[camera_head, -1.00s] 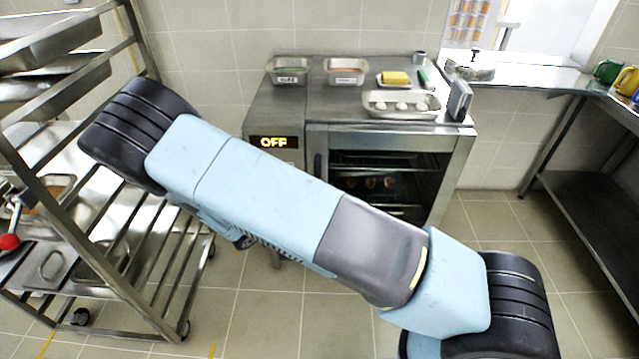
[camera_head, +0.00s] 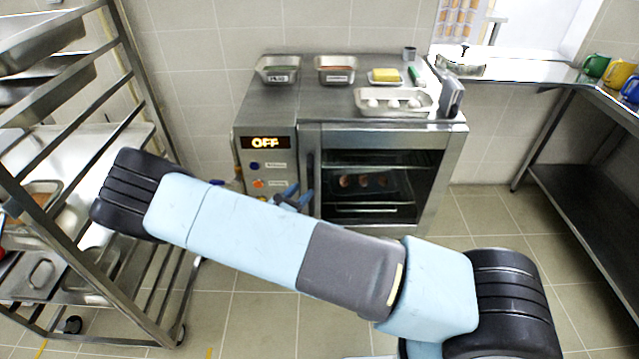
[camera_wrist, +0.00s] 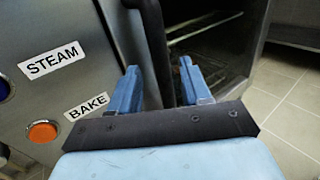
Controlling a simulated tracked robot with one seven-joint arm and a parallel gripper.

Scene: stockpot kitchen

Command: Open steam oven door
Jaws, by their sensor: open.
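The steam oven (camera_head: 262,140) stands against the back wall, with a lit "OFF" display on its left panel. Its glass-fronted door (camera_head: 428,190) looks closed, and racks and food show dimly inside. The dark upright door handle (camera_head: 311,168) is at the door's left edge. My gripper (camera_head: 293,193) is at the handle's lower part, partly hidden by my arm. In the wrist view, the open blue fingers of my gripper (camera_wrist: 160,85) stand on either side of the handle (camera_wrist: 154,45). I cannot tell whether either finger touches it.
Orange (camera_wrist: 43,131) and blue buttons labelled BAKE and STEAM are left of the fingers. A wheeled rack (camera_head: 140,300) stands left, a steel table (camera_head: 560,150) right. Floor right of the oven is clear.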

